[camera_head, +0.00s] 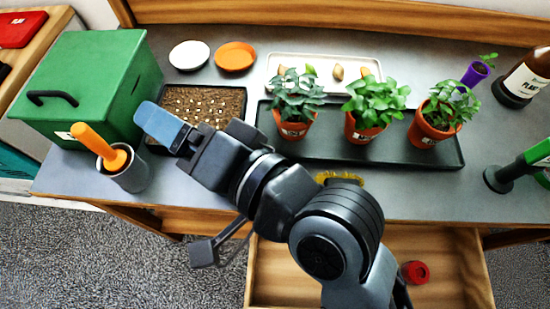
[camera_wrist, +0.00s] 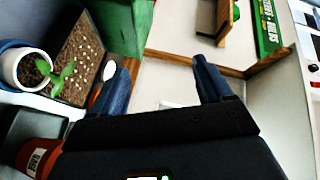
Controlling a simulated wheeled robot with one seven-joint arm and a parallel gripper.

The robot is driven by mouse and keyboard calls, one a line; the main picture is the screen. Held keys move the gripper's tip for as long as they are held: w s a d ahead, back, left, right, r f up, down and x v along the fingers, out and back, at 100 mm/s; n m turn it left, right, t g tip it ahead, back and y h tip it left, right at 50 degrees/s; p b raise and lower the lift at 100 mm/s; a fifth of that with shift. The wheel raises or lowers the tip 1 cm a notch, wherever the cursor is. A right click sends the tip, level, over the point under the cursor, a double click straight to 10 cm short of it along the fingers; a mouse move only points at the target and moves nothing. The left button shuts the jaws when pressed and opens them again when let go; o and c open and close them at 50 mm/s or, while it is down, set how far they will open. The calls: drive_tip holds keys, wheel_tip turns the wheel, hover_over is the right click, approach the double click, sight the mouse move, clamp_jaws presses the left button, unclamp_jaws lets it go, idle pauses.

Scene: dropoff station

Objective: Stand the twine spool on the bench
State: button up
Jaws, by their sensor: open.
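No thing in view is clearly a twine spool. A small red round thing (camera_head: 415,271) lies in the open wooden drawer (camera_head: 455,262) below the bench; it may be the spool, but my arm partly covers this area and I cannot tell. The grey bench top (camera_head: 430,195) is crowded along its back and middle. My gripper (camera_head: 163,127) is over the left part of the bench, near the seed tray and green box. In the wrist view my gripper (camera_wrist: 164,62) shows two blue fingers spread wide with nothing held between them.
A green box (camera_head: 85,85), a grey cup (camera_head: 130,172) with an orange handle and a seed tray (camera_head: 242,98) are at left. Potted plants (camera_head: 372,110) stand on a dark tray (camera_head: 335,147). A yellow-bristled thing (camera_head: 338,178) lies near the front edge. Bottles stand right.

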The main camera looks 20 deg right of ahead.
drive_tip(key=s+d+f+m+t+h, duration=0.1)
drive_tip(key=s+d+f+h, duration=0.45)
drive_tip(key=d, duration=0.25)
drive_tip(key=s+d+f+n+h, duration=0.2)
drive_tip(key=s+d+n+h, duration=0.2)
drive_tip(key=s+d, duration=1.3)
drive_tip(key=s+n, duration=0.2)
drive_tip(key=n, duration=0.1)
drive_tip(key=shift+n, duration=0.3)
drive_tip(key=shift+a, duration=0.1)
